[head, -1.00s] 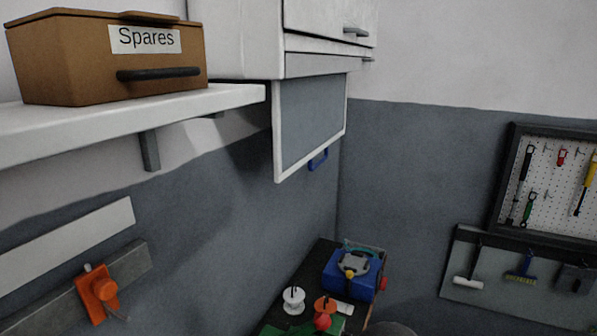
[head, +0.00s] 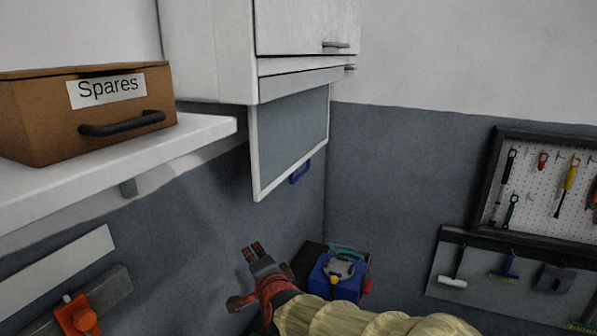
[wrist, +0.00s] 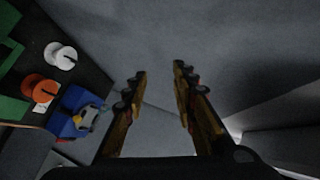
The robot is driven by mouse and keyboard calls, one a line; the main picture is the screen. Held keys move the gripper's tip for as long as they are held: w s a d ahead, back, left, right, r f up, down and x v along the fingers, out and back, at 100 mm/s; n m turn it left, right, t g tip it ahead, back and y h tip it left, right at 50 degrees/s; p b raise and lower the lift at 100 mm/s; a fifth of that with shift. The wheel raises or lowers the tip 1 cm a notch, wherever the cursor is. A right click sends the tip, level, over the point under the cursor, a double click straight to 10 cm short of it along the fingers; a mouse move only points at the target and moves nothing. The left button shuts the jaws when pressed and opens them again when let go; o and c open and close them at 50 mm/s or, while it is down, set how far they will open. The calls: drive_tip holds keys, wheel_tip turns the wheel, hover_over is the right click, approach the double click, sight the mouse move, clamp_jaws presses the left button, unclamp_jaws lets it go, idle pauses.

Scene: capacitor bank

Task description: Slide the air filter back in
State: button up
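A flat grey panel in a white frame, which I take to be the air filter (head: 290,137), hangs down below the white cabinet (head: 210,50) in the head view. A blue handle (head: 300,172) sits at its lower right edge. My gripper (head: 252,247) is below and left of the panel in the head view, apart from it. The wrist view shows my gripper's two fingers (wrist: 160,70) spread, with only wall visible between them. I cannot make out the filter for sure in the wrist view.
A shelf (head: 190,150) holds a brown Spares box (head: 120,110) at left. A dark bench (wrist: 75,85) carries a blue case (wrist: 62,125), a white spool (wrist: 62,57) and an orange spool (wrist: 38,88). A pegboard (head: 540,190) of tools hangs at right.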

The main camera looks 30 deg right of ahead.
drive_tip(key=w+d+r+m+t+h, duration=0.2)
drive_tip(key=d+r+m+h, duration=0.1)
drive_tip(key=d+r+m, duration=0.25)
drive_tip(key=m+t+h, duration=0.1)
drive_tip(key=m+h, duration=0.6)
drive_tip(key=m, duration=0.2)
approach(301, 173)
drive_tip(key=x, duration=0.3)
drive_tip(key=p+x, duration=0.1)
drive_tip(key=x, duration=0.2)
drive_tip(key=p+x, duration=0.1)
drive_tip(key=x, duration=0.2)
drive_tip(key=shift+w+d+f, duration=0.2)
drive_tip(key=shift+w, duration=0.2)
drive_tip(key=shift+c, duration=1.2)
drive_tip(key=c, duration=0.4)
clamp_jaws()
